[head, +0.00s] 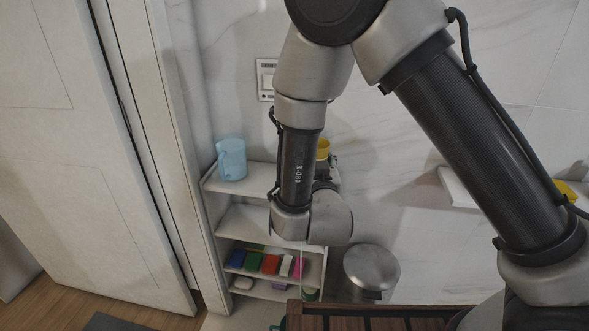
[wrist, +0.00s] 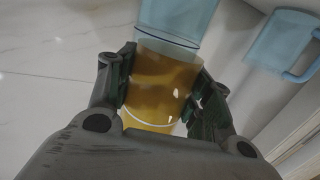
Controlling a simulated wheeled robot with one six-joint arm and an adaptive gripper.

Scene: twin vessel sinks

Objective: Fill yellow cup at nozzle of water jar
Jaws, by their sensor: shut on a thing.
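My gripper (wrist: 163,90) is shut on the yellow cup (wrist: 158,85), with one finger on each side of it in the wrist view. In the head view a little of the yellow cup (head: 323,148) shows past my arm, above the shelf's top board; my gripper is mostly hidden there. A pale blue, see-through vessel (wrist: 178,18) shows just beyond the cup in the wrist view; I cannot tell whether they touch. It may be the water jar. No nozzle can be made out.
A light blue pitcher (head: 231,158) with a handle stands on the top of a white shelf unit (head: 246,217); a blue handled vessel (wrist: 284,42) shows right in the wrist view. Colored blocks (head: 270,264) lie lower. A metal bin (head: 371,268) stands right of the shelf.

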